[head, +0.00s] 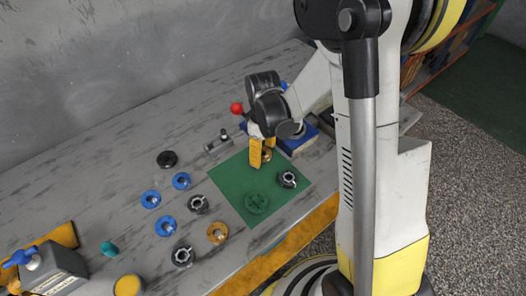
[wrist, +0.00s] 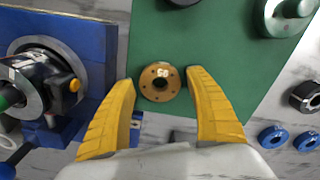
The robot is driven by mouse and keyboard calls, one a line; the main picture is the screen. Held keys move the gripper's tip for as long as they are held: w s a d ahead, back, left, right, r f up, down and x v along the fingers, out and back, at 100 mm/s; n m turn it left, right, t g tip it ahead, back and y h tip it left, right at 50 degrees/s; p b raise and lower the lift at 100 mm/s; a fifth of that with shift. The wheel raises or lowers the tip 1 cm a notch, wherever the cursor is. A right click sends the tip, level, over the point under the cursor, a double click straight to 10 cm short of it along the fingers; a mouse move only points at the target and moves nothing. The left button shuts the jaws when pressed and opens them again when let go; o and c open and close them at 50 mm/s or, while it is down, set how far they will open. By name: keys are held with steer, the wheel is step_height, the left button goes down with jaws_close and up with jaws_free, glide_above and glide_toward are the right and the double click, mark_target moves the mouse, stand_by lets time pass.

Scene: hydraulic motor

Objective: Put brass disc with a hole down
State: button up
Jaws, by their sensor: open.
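The brass disc with a hole (wrist: 160,82) lies flat on the green mat (wrist: 150,40) in the wrist view, near the mat's edge. In the head view the disc (head: 266,155) shows partly beside my gripper's fingers. My gripper (wrist: 160,90) has its two yellow fingers spread, one on each side of the disc, with a gap to it on both sides. In the head view my gripper (head: 260,155) points down over the back part of the mat. The disc carries a small white label and several small holes around its centre hole.
A blue fixture (wrist: 100,60) with a dark motor part stands left of the disc in the wrist view. Blue, black and brass rings lie on the grey table (head: 110,180). The mat's middle is clear.

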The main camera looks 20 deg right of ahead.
step_height(320, 180, up, 13)
steer(key=p, duration=0.5)
steer(key=s+r+m+t, duration=0.7)
steer(key=s+r+m, duration=0.1)
steer(key=s+r, duration=0.5)
steer(key=shift+s+a, duration=0.25)
steer(key=shift+s, duration=0.2)
steer(key=shift+f, duration=0.1)
